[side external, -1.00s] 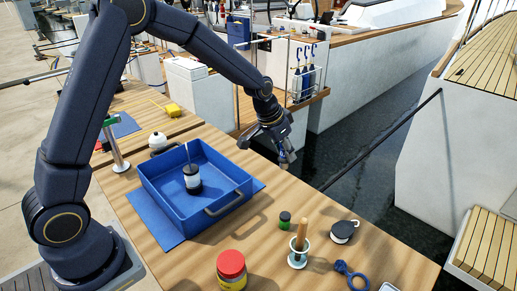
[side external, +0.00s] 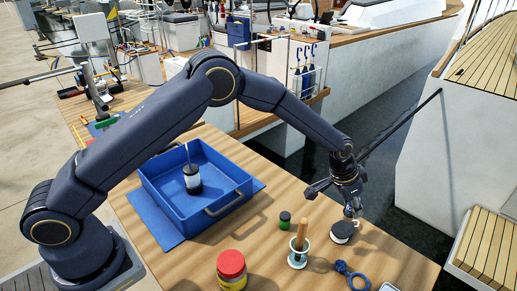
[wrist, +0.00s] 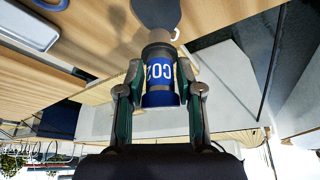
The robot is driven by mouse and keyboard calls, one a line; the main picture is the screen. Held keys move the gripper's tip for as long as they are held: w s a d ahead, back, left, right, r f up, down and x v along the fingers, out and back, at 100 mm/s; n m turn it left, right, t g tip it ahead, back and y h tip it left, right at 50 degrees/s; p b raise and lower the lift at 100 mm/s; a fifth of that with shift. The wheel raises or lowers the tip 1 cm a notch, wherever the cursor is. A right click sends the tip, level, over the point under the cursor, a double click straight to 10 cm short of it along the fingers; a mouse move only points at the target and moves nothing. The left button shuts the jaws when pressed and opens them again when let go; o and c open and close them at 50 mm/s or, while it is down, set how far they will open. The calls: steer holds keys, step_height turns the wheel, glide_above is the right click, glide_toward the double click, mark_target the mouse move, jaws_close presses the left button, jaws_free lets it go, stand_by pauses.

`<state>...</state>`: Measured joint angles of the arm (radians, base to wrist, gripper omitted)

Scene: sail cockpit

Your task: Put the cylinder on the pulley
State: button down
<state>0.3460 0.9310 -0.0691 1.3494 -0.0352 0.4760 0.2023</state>
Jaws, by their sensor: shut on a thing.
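My gripper (side external: 347,203) is over the right edge of the table. In the wrist view the gripper (wrist: 160,92) is shut on a small blue cylinder (wrist: 160,72) with white lettering and a grey-brown neck, one finger on each side. In the side view the cylinder is mostly hidden by the fingers. The pulley, a round black-topped white block (side external: 342,231) with a small light shackle, lies just below the gripper. Its dark top also shows in the wrist view (wrist: 156,12), beyond the cylinder's neck. I cannot tell whether cylinder and pulley touch.
A blue tray (side external: 168,212) holds a black-and-white jar (side external: 192,180). A wooden-handled tool in a pale holder (side external: 298,255), a small green-and-black jar (side external: 285,219), a blue shackle (side external: 350,274) and a red-lidded yellow jar (side external: 231,268) stand near the pulley. Water lies beyond the table edge.

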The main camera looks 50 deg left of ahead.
mark_target(349, 214)
steer(key=shift+f, duration=1.8)
steer(key=shift+f, duration=0.1)
steer(key=c, duration=0.7)
jaws_free()
steer(key=shift+c, duration=0.2)
steer(key=s+a+r+n, duration=0.1)
steer(key=s+a+r, duration=0.3)
steer(key=r, duration=0.4)
steer(key=s+a+r, duration=0.4)
steer(key=r, duration=0.4)
steer(key=s+a+r+n, duration=0.1)
steer(key=s+a+r, duration=0.35)
steer(key=r, duration=0.35)
steer(key=s+a+r+n, duration=0.1)
steer(key=s+a, duration=0.3)
steer(key=s, duration=0.3)
steer(key=s+a+r+n+t+y, duration=0.1)
steer(key=s+a+n, duration=0.1)
steer(key=s, duration=0.6)
steer(key=s+a+r+n+y, duration=0.1)
steer(key=s+a, duration=0.4)
steer(key=s, duration=0.2)
steer(key=shift+s+a+r+t, duration=0.3)
steer(key=shift+r, duration=0.1)
